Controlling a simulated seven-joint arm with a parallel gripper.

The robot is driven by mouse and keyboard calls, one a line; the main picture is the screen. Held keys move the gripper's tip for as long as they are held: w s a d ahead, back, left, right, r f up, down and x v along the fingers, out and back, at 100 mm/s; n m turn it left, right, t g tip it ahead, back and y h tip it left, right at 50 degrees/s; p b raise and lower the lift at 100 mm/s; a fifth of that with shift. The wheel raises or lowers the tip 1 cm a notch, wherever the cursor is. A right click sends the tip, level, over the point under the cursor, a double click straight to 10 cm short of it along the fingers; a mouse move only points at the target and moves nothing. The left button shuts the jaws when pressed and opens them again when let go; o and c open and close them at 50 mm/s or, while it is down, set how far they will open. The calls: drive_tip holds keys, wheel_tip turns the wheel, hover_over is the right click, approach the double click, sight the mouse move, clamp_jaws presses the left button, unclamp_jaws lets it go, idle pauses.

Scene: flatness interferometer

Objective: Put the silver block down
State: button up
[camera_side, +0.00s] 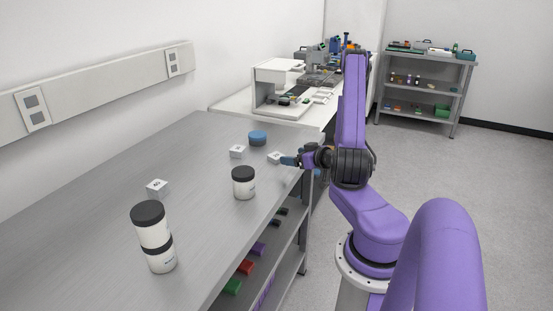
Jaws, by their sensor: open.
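My gripper (288,161) is at the right edge of the grey bench, low and pointing left, with its blue fingertips beside a small silver-white block (274,158). The jaws are open. The block appears to rest on the bench top near the edge; whether the fingertips touch it is too small to tell. Two similar pale blocks with dark marks on top sit on the bench: one a little to the left (237,151), the other nearer the front left (157,187). I cannot tell their metals apart by colour.
The grey bench (85,215) holds a blue round piece (257,138), a black-lidded white jar (243,184) and two stacked jars (153,237). Shelves below carry coloured items. A white machine (280,88) stands behind. The bench's left part is clear.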

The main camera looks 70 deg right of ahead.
wheel_tip(320, 180, up, 19)
drive_tip(key=w+d+n+g+h, duration=0.4)
drive_tip(key=d+n+g, duration=0.3)
drive_tip(key=d, duration=0.4)
drive_tip(key=w+a+n+g+y, duration=0.3)
drive_tip(key=w+a+n+g, duration=0.1)
drive_tip(key=a+n, duration=0.25)
drive_tip(key=w+a+n+g+y, duration=0.2)
drive_tip(key=w+a+n+g, duration=0.25)
drive_tip(key=a, duration=0.35)
approach(276, 155)
drive_tip(key=f, duration=0.2)
drive_tip(key=s+d+f, duration=0.1)
drive_tip(key=shift+t, duration=0.35)
drive_tip(key=shift+x, duration=2.6)
drive_tip(key=shift+s, duration=0.15)
drive_tip(key=c, duration=1.3)
drive_tip(key=shift+r, duration=0.1)
